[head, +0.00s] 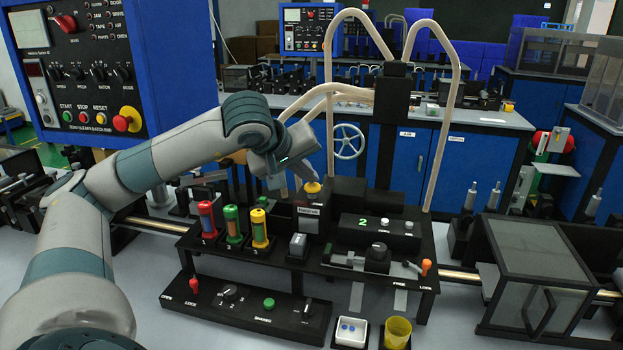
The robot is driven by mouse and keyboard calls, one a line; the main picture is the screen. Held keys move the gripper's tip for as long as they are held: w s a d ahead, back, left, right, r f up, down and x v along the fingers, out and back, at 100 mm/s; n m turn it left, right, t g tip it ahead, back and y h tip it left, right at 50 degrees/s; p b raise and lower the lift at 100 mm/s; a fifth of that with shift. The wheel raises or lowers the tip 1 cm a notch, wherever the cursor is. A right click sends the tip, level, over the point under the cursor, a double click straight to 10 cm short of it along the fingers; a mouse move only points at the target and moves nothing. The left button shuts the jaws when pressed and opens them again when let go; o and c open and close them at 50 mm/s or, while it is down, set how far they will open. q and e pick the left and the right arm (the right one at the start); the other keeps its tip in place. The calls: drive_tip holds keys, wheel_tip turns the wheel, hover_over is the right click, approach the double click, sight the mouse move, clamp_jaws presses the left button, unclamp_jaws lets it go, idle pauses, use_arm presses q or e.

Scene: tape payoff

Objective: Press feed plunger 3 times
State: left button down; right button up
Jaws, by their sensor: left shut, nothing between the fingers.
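A yellow knob (313,188), which looks like the feed plunger, sits on top of a dark labelled block (308,216) on the black machine stand. My left gripper (306,174) is shut and empty, with its fingertips pointing down just above the knob. I cannot tell whether the tips touch it. Part of the knob is hidden by the fingers. A small display (362,222) on the block to the right shows a green 2. My right gripper is not in view.
Red, green and yellow cylinders (232,225) stand left of the block. A blue control panel (85,70) rises at the left behind my arm. A pale looping tube (440,130) stands behind. A clear-sided box (530,275) is at right. A white tray (350,332) and a yellow cup (397,332) stand in front.

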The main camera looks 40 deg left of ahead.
use_arm(q)
drive_tip(key=shift+s+a+f+b, duration=0.25)
drive_tip(key=shift+s+f+b, duration=0.3)
drive_tip(key=shift+f, duration=0.15)
drive_tip(key=shift+w+r, duration=0.1)
drive_tip(key=shift+r, duration=0.05)
idle(0.6)
drive_tip(key=shift+w+d+r+p, duration=0.1)
drive_tip(key=shift+w+r+p, duration=0.15)
drive_tip(key=shift+p, duration=0.2)
drive_tip(key=shift+w+d+r+p, duration=0.35)
drive_tip(key=shift+w+r+p, duration=0.2)
drive_tip(key=shift+w+p, duration=0.15)
drive_tip(key=shift+w+r, duration=0.1)
drive_tip(key=shift+r, duration=0.15)
drive_tip(key=shift+r+p, duration=0.45)
drive_tip(key=shift+p, duration=0.2)
drive_tip(key=shift+w+d+r, duration=0.1)
drive_tip(key=shift+r, duration=0.1)
